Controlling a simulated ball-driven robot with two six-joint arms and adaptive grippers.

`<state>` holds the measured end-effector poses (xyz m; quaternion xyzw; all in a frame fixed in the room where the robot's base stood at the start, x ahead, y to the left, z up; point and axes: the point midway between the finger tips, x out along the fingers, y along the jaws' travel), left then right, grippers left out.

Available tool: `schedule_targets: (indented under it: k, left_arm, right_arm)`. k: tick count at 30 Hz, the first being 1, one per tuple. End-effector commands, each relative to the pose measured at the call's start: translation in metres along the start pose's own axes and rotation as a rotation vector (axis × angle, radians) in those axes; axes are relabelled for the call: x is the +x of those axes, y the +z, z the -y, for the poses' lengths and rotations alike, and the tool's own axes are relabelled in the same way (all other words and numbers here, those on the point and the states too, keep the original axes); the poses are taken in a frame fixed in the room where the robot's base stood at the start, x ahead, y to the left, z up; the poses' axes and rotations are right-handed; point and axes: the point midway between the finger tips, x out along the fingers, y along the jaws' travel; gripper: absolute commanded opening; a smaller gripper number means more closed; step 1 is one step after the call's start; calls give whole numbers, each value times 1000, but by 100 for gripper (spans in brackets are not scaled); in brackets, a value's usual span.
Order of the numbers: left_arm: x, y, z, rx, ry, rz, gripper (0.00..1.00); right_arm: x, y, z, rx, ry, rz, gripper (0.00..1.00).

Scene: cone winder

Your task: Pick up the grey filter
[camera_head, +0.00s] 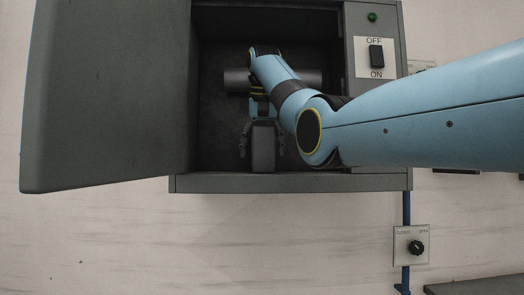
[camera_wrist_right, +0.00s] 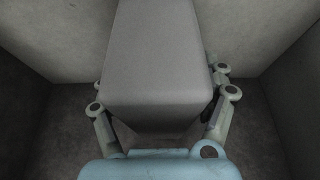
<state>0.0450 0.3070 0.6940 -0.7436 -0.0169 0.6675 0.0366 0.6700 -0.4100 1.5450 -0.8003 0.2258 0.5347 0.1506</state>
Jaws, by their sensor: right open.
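The grey filter (camera_head: 263,158) is a plain box-shaped block inside the open cabinet, near its front edge. In the right wrist view the filter (camera_wrist_right: 158,65) fills the middle of the picture. My right gripper (camera_head: 262,150) is inside the cabinet with its fingers apart, one on each side of the filter. The right wrist view also shows the fingers of this gripper (camera_wrist_right: 163,105) along both sides of the block. I cannot tell whether they touch it. My left gripper is not in view.
The cabinet (camera_head: 290,183) has its door (camera_head: 105,95) swung open to the left. A grey horizontal cylinder (camera_head: 236,80) lies behind my right wrist, partly hidden. An OFF/ON switch (camera_head: 376,55) and a green light (camera_head: 372,17) are on the right panel. A knob (camera_head: 416,247) sits below.

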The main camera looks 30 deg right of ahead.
Motion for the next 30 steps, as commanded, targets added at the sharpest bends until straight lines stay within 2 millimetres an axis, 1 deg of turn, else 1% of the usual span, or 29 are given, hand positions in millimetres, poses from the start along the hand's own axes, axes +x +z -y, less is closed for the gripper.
schedule_targets:
  k: [13,27,28,30]
  left_arm:
    - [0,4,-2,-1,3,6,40]
    - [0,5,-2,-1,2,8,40]
    - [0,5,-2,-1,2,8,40]
    - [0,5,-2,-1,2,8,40]
  right_arm:
    - [4,2,0,0,0,-1,77]
    - [4,2,0,0,1,1,15]
    - [4,2,0,0,1,1,12]
    - [5,2,0,0,1,2,11]
